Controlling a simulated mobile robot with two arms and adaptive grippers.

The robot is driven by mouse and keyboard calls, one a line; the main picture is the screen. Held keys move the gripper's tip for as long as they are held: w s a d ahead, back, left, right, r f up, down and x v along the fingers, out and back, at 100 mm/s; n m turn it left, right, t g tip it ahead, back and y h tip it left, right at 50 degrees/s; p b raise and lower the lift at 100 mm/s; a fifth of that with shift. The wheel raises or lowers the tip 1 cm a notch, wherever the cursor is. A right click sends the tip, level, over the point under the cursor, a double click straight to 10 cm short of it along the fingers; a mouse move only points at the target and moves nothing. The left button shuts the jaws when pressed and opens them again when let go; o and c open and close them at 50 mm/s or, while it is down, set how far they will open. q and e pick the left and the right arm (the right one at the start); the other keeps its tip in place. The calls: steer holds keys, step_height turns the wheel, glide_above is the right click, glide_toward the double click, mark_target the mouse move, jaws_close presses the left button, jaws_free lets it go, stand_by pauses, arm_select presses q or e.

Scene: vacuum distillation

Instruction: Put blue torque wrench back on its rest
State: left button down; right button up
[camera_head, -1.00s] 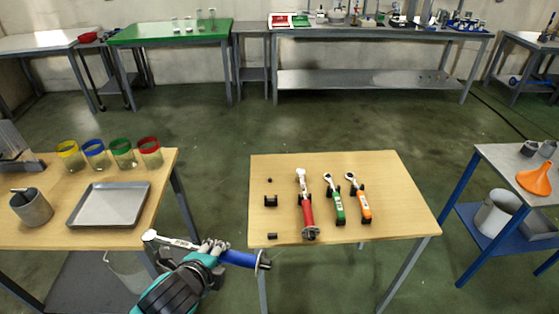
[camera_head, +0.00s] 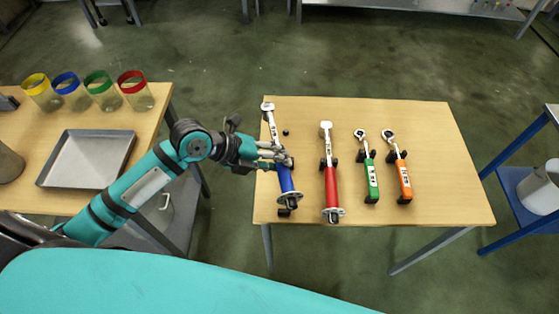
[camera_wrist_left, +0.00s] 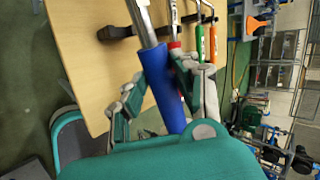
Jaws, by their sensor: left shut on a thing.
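The blue torque wrench (camera_head: 285,178) lies along the left side of the wooden table, its silver head pointing to the back. Its blue handle also shows in the left wrist view (camera_wrist_left: 164,88). My left gripper (camera_head: 282,158) is shut on it near the top of the handle. The wrench is over its rest, whose front black block (camera_head: 284,212) shows under the handle end. My right gripper is not in view.
Red (camera_head: 331,185), green (camera_head: 371,180) and orange (camera_head: 403,178) wrenches lie on rests to the right. A small black piece (camera_head: 286,132) is beside the blue wrench's shaft. A left table holds a metal tray (camera_head: 44,181) and colour-rimmed jars (camera_head: 134,92). The right part of the wooden table is clear.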

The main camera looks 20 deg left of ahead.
arm_select(q)
steer(key=shift+w+d+r+m+g+h+b, duration=0.15)
steer(key=shift+w+m+g+h+b, duration=0.2)
steer(key=shift+m, duration=0.35)
steer(key=shift+w+d+r+m+g, duration=0.15)
steer(key=shift+r+m+g, duration=0.05)
steer(key=shift+m+g, duration=0.2)
steer(key=shift+w+r, duration=0.15)
steer(key=shift+r+m+g+h, duration=0.15)
steer(key=shift+m+g+h, duration=0.1)
steer(key=shift+m, duration=0.05)
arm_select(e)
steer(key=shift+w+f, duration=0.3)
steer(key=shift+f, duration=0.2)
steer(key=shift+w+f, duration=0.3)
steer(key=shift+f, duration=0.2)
arm_select(q)
steer(key=shift+b, duration=0.4)
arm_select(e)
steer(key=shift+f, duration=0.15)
